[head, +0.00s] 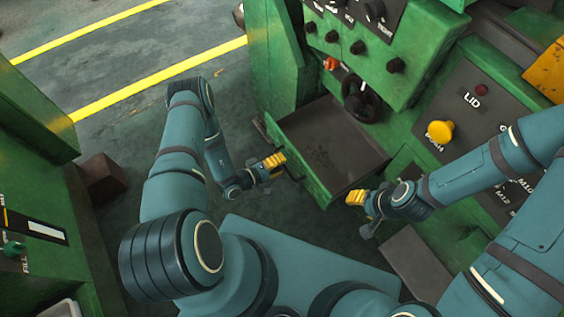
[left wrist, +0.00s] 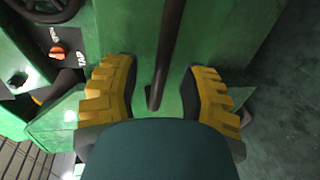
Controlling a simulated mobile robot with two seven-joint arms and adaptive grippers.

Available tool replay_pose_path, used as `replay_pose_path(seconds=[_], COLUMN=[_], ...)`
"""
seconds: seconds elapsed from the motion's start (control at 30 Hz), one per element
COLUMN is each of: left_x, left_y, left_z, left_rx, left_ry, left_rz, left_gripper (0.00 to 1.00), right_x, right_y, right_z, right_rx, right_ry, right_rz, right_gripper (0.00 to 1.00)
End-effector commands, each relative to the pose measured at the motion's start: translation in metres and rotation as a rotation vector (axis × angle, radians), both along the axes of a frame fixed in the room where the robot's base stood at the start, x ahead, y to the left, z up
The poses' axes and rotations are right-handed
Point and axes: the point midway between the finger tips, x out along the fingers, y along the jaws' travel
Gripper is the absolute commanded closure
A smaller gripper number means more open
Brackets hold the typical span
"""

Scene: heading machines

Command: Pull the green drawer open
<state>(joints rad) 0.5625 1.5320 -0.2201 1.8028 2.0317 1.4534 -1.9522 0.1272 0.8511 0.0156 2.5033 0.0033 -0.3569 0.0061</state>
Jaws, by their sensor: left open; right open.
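The green drawer (head: 312,184) stands out from the green machine, with its dark, empty inside showing from above in the head view. My left gripper (head: 275,164) is open beside the drawer's front, at its left side in the picture. In the left wrist view a dark bar (left wrist: 170,50), which looks like the drawer's handle, lies between the two spread yellow fingers (left wrist: 163,95), in front of a green panel (left wrist: 135,25). I cannot tell whether the fingers touch it. My right gripper (head: 357,198) is open and empty near the drawer's near right corner.
A control panel with dark knobs, a red-orange knob (head: 331,63) and a handwheel (head: 361,100) rises behind the drawer. A yellow button (head: 440,131) sits to the right. Another green machine (head: 30,110) stands at the left. Floor with yellow lines is clear at upper left.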

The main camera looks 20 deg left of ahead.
Motion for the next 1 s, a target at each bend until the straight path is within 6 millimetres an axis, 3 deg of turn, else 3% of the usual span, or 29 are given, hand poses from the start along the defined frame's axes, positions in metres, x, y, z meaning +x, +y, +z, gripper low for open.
replay_pose_path(seconds=[0.5, 0.7, 1.0], left_x=[-0.075, -0.086, -0.087], left_y=[0.056, 0.062, 0.062], left_z=[0.019, 0.022, 0.022], left_rx=[0.000, -0.002, -0.001], left_ry=[0.002, 0.002, 0.002], left_rz=[0.004, 0.002, 0.000], left_gripper=[0.57, 0.57, 0.57], right_x=[0.000, 0.000, 0.000], right_y=[0.000, 0.000, 0.000], right_z=[0.000, 0.000, 0.000], right_rx=[0.000, 0.000, 0.000], right_ry=[0.000, 0.000, 0.000], right_rz=[0.000, 0.000, 0.000], right_gripper=[0.53, 0.53, 0.53])
